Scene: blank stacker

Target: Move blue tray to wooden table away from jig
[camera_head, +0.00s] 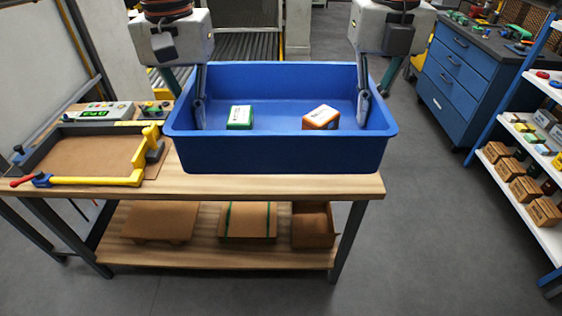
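The blue tray (290,152) is at the right end of the wooden table (300,187), to the right of the jig (90,152). Its right rim reaches slightly past the table end in the picture. I cannot tell whether its base touches the tabletop. My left gripper (186,92) straddles the tray's left wall, with one finger inside and one outside. My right gripper (377,90) straddles the right wall likewise. Whether the fingers press on the walls is unclear. A green-and-white box (240,117) and an orange-and-white box (321,117) lie in the tray.
The jig has a dark frame and yellow clamps, close to the tray's left side. A control box (100,111) stands behind it. Cardboard boxes (247,221) lie on the lower shelf. A blue drawer cabinet (455,75) and white shelves (530,205) stand right, beyond open floor (430,220).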

